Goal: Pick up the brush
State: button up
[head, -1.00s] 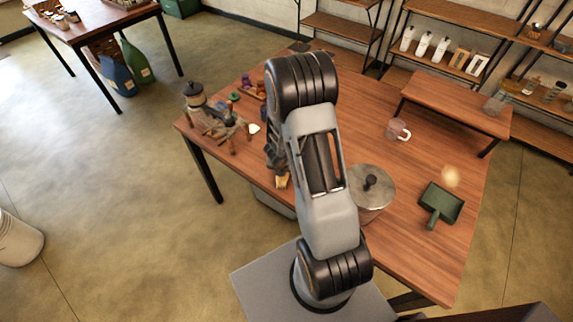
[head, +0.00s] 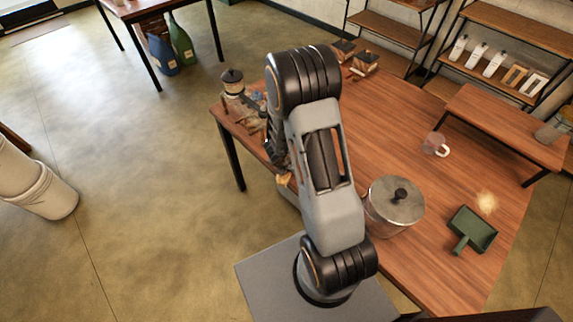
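I cannot make out a brush for certain. A small yellowish thing (head: 284,179) shows at the table's near left edge, beside my arm; it is too small and too covered to name. My gripper (head: 273,150) is mostly hidden behind my own arm, low over the left part of the wooden table (head: 380,130). I cannot see its fingertips or whether it holds anything. A green dustpan (head: 474,230) lies on the right of the table, handle toward me, with a pale dusty patch (head: 487,202) beside it.
A lidded metal pot (head: 396,203) stands right of my arm. A clear mug (head: 434,144) stands farther back, near a low wooden riser (head: 508,130). A grinder-like jar (head: 232,82) and clutter fill the left corner. White buckets (head: 45,190) stand on the floor at left.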

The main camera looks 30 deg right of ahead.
dwell(0.3)
jog(key=o, duration=1)
jog(key=p+v, duration=0.7)
jog(key=v, duration=0.6)
jog(key=shift+r, duration=0.45)
